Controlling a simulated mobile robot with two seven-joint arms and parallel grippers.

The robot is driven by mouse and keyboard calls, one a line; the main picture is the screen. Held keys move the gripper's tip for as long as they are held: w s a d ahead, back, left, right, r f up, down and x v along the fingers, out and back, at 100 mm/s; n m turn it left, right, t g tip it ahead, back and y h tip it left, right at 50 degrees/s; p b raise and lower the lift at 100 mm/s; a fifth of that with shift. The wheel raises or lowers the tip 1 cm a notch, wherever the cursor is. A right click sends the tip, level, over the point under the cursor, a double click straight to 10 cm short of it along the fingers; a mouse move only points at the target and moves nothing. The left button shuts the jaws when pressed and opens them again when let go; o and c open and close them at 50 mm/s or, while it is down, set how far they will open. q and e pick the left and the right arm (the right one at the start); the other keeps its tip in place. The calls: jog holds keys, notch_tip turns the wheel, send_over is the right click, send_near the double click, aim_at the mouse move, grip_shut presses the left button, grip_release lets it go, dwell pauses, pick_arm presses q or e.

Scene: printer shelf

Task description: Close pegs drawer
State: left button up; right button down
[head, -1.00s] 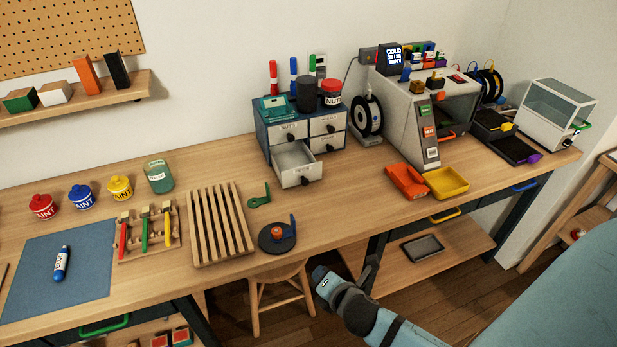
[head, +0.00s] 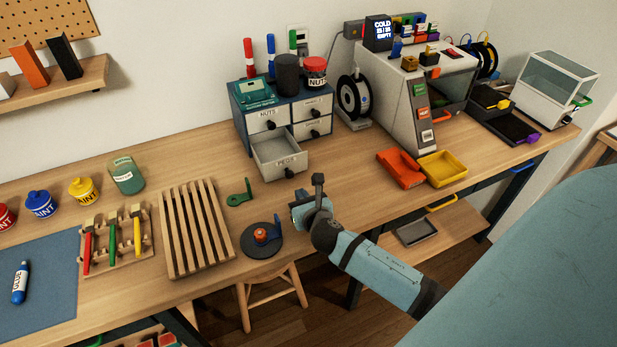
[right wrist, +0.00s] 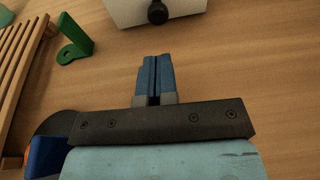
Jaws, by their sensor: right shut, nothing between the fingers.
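The pegs drawer (head: 281,168) is the lower left drawer of the small blue-grey cabinet (head: 243,126). It is pulled out toward the table's front edge, with a "PEGS" label and a dark round knob (head: 290,173). Its inside looks empty. In the right wrist view its front (right wrist: 185,8) and knob (right wrist: 157,12) show at the top edge. My right gripper (head: 298,198) is over the table's front part, just short of the drawer. Its blue fingers (right wrist: 154,78) are together and empty, pointing toward the knob but apart from it. My left gripper is not in view.
A green bracket (head: 240,196) and a dark disc (head: 262,240) with an orange piece lie left of my right gripper. A slatted wooden rack (head: 196,228) is further left. Orange (head: 398,170) and yellow (head: 442,167) trays lie to the right. The tabletop between gripper and drawer is clear.

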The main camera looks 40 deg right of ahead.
aim_at(290, 177)
jog(key=x, duration=0.3)
jog(key=r+x, duration=0.1)
jog(key=x, duration=0.1)
jog(key=shift+w+d, duration=0.1)
jog(key=shift+w, duration=0.35)
jog(key=shift+w, duration=0.1)
jog(key=w+d, duration=0.1)
jog(key=w, duration=0.3)
jog(key=w+d, duration=0.1)
jog(key=w, duration=0.3)
jog(key=w+d+p, duration=0.1)
jog(key=w, duration=0.3)
jog(key=shift+w, duration=0.35)
jog(key=shift+d+r, duration=0.15)
jog(key=shift+r, duration=0.1)
